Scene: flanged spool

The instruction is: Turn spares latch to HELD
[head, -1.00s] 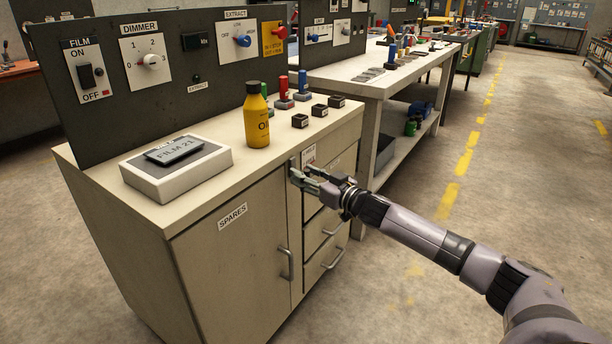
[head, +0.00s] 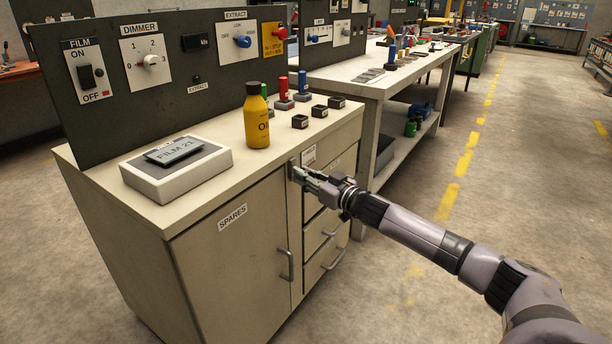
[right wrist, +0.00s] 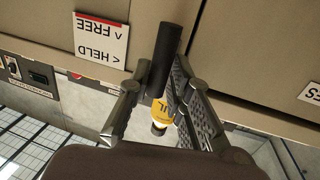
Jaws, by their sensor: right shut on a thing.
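The spares latch is a dark bar (right wrist: 168,48) by the edge of the door marked SPARES (head: 232,218). In the head view its top shows as a dark upright piece (head: 291,167); the rest is hidden by my gripper. The HELD/FREE sign (right wrist: 101,40) is beside the latch and appears upside down in the right wrist view. My right gripper (head: 302,176) is at the latch, its fingers shut on the bar; they also show in the right wrist view (right wrist: 160,88). My left gripper is not in view.
A yellow bottle (head: 257,118), a grey-white box marked FILM 21 (head: 175,185) and several small black blocks (head: 300,121) stand on the cabinet top (head: 205,134). A door handle (head: 286,265) and drawer handles (head: 333,259) stick out below. The floor to the right is clear.

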